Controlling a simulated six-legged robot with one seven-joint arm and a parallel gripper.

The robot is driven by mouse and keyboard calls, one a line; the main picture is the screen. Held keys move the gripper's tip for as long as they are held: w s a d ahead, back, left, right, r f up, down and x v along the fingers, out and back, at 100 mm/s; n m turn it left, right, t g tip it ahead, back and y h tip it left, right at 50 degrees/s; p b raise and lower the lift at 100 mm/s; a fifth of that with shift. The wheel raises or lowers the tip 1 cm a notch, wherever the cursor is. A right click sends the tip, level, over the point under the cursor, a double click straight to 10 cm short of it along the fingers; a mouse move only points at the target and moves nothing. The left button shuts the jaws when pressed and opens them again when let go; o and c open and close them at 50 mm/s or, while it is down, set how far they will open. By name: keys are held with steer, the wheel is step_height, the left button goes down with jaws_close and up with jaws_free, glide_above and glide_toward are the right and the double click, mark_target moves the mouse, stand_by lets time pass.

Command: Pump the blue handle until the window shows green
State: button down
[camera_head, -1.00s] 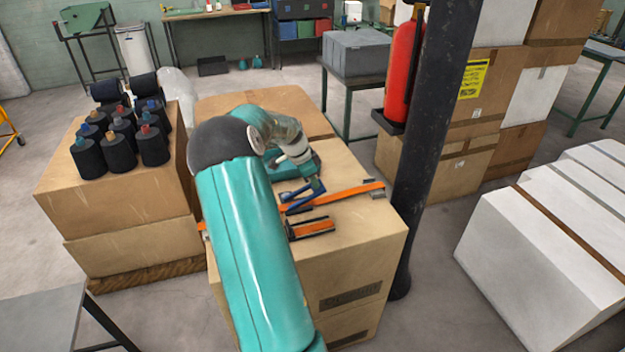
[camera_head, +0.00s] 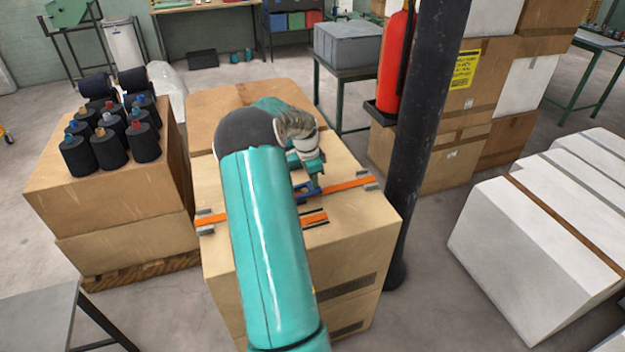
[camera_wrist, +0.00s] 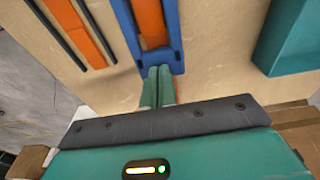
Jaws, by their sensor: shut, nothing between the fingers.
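The blue handle (camera_head: 306,194) is on an orange strap (camera_head: 350,184) running across the top of a cardboard box (camera_head: 350,240). In the wrist view the blue handle (camera_wrist: 174,62) is a frame with a crossbar around an orange band (camera_wrist: 150,22). My gripper (camera_wrist: 160,70) is shut and empty. Its two green fingertips are together at the crossbar, seemingly against or just over it; I cannot tell whether they touch. In the head view my gripper (camera_head: 315,186) is partly hidden by my arm, close to the handle. I cannot make out the window in either view.
An orange strip between black bars (camera_head: 314,218) lies in front of the handle. A dark post (camera_head: 425,140) stands close right of the box, with a red cylinder (camera_head: 393,65) behind. Boxes with black cones (camera_head: 110,150) stand left. White boxes (camera_head: 540,240) are at the right.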

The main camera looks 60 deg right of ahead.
mark_target(311, 187)
step_height(311, 187, up, 14)
steer(key=shift+w+a+f, duration=0.15)
steer(key=shift+w+a, duration=0.2)
steer(key=shift+w, duration=0.1)
stand_by(0.8)
